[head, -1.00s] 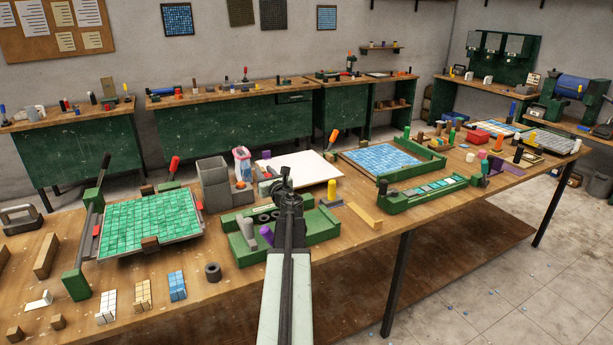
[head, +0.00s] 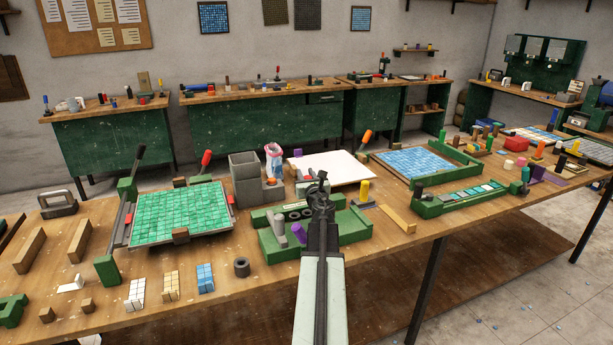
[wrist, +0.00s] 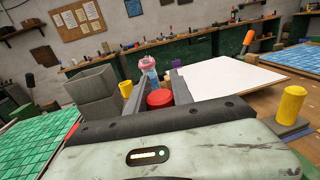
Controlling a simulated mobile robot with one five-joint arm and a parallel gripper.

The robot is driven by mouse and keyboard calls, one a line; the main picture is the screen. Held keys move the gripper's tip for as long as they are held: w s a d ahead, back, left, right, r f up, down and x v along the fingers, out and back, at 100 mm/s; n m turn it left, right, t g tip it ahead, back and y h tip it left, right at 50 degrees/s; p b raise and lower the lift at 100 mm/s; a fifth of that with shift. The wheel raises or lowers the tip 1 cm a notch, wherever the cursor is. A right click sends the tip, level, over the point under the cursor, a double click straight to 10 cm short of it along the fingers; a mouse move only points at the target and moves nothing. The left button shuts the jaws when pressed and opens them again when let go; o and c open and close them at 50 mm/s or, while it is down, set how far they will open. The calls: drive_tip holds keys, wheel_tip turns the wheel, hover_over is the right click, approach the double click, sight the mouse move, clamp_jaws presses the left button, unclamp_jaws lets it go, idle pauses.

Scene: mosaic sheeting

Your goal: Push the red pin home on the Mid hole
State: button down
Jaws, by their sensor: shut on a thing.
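My gripper (head: 318,182) is over the green fixture (head: 352,228) on the bench in the head view. In the wrist view its two dark fingers (wrist: 158,76) are shut on the red pin (wrist: 160,98), whose round red top shows between them. The pin is hidden behind the gripper and arm in the head view. The fixture has dark round holes (head: 294,215) in its back part, left of my gripper. The Mid hole cannot be made out, nor whether the pin sits in a hole.
A grey bin (head: 245,177) is behind left. A yellow-handled tool (head: 364,192) is close right. A green tile panel (head: 178,214) lies left, a white board (head: 331,168) behind.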

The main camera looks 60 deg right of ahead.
wheel_tip(320, 180, down, 6)
drive_tip(key=b, duration=0.5)
drive_tip(key=shift+r+b, duration=0.1)
drive_tip(key=shift+b, duration=0.3)
idle(0.9)
drive_tip(key=shift+f+b, duration=0.4)
drive_tip(key=shift+b, duration=0.05)
drive_tip(key=shift+f+b, duration=1.75)
drive_tip(key=shift+r, duration=0.2)
wheel_tip(320, 180, up, 4)
drive_tip(key=p, duration=0.4)
drive_tip(key=shift+f, duration=0.25)
